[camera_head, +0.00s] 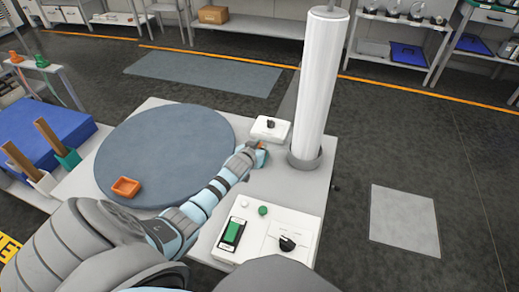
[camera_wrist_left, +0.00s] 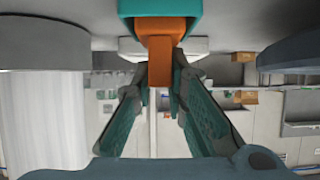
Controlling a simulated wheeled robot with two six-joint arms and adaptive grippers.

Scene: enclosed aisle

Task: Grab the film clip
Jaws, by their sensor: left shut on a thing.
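My left gripper (camera_head: 258,154) reaches over the grey table between the round blue-grey disc and the white post, seen small in the head view. In the left wrist view its two green-padded fingers (camera_wrist_left: 162,72) close in on an orange piece with a teal part around its upper end, which I take to be the film clip (camera_wrist_left: 166,45). The fingers are shut on it. In the head view only a small orange spot of the film clip (camera_head: 263,146) shows at the fingertips. My right gripper is not in view.
The round disc (camera_head: 165,150) holds an orange tray (camera_head: 126,187). A white box with a black knob (camera_head: 271,128) is just beyond the gripper. A control panel (camera_head: 262,230) lies nearer me. The tall white post (camera_head: 320,80) stands close on the right.

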